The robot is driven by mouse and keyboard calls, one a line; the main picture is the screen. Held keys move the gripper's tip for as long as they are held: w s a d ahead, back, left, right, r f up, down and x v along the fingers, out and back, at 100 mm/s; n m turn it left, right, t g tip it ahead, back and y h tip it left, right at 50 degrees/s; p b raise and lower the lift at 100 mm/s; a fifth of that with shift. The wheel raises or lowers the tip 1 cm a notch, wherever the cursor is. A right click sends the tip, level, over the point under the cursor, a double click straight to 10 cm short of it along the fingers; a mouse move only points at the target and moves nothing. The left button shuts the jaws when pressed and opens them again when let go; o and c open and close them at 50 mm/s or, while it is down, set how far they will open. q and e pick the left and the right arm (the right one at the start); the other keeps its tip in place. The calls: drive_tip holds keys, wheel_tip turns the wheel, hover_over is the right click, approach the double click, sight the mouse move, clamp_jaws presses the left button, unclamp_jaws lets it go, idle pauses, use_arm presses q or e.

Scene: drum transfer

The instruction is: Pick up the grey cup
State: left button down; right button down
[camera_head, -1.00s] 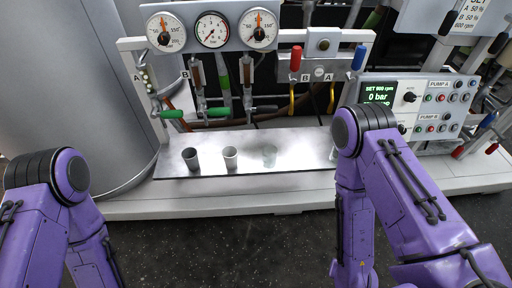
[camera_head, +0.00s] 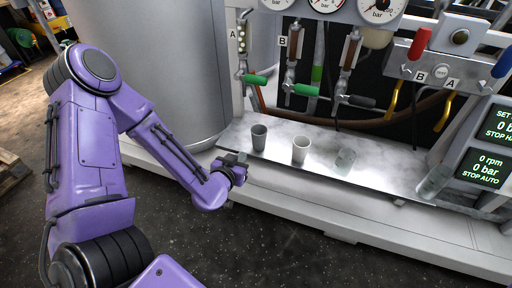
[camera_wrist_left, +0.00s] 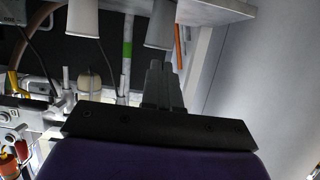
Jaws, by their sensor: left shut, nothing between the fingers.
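The grey cup (camera_head: 259,137) stands upright near the left end of the marble shelf (camera_head: 390,172). It also shows upside down at the top of the left wrist view (camera_wrist_left: 160,25). My left gripper (camera_head: 238,160) is shut and empty, just in front of the shelf edge, a little left of and below the grey cup. Its closed fingers in the left wrist view (camera_wrist_left: 157,68) point towards the cup, with a gap between. My right gripper is out of view.
A white cup (camera_head: 300,150) stands right of the grey one, then a clear glass (camera_head: 345,159); another glass (camera_head: 433,182) is near the control panel. Valves with green handles (camera_head: 306,90) hang above. A big metal tank (camera_head: 155,60) is at the left.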

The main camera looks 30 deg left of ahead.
use_arm(q)
drive_tip(key=b, duration=0.1)
approach(254, 137)
drive_tip(key=w, duration=0.6)
drive_tip(key=shift+w+a+r, duration=0.25)
drive_tip(key=shift+w+a, duration=0.05)
drive_tip(key=shift+f, duration=0.4)
drive_tip(key=s, duration=0.2)
drive_tip(key=shift+s+d+r+p, duration=0.15)
drive_tip(key=shift+s+d+p, duration=0.15)
drive_tip(key=shift+d+p, duration=0.1)
drive_tip(key=shift+s, duration=0.35)
